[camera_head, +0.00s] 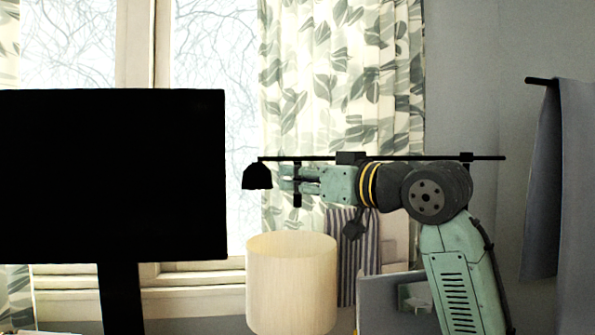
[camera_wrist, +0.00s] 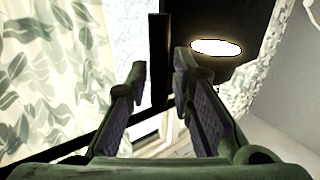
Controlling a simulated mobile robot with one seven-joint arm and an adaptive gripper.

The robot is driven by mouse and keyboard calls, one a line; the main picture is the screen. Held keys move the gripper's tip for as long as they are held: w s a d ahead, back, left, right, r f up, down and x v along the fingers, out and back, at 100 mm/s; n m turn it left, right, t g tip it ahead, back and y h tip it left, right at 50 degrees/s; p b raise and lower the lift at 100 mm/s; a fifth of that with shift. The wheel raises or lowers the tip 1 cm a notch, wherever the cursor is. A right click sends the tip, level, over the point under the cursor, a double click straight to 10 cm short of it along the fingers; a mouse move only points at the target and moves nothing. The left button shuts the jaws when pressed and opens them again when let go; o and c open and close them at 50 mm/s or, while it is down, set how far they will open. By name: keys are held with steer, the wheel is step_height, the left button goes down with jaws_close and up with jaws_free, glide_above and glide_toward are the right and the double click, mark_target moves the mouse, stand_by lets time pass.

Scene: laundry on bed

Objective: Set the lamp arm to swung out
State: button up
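The lamp arm (camera_head: 410,157) is a thin black horizontal bar. A small black lamp head (camera_head: 258,177) hangs at its left end. A short black handle (camera_head: 297,198) hangs down from the bar beside the lamp head. In the wrist view the handle (camera_wrist: 158,60) stands between my fingers, and the lit lamp head (camera_wrist: 240,70) is to the right. My gripper (camera_head: 287,180) reaches left just under the bar. In the wrist view my gripper (camera_wrist: 160,75) has its fingers apart on either side of the handle, with gaps visible. Contact cannot be told.
A large black screen (camera_head: 110,175) stands at the left. A pale cylindrical lampshade (camera_head: 291,285) is below my gripper. A patterned curtain (camera_head: 340,80) and window (camera_head: 215,60) are behind. A grey cloth (camera_head: 575,180) hangs from a rail at the right.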

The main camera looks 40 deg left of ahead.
steer(key=shift+w+a, duration=0.1)
steer(key=shift+a, duration=0.15)
steer(key=shift+c, duration=0.5)
jaws_close()
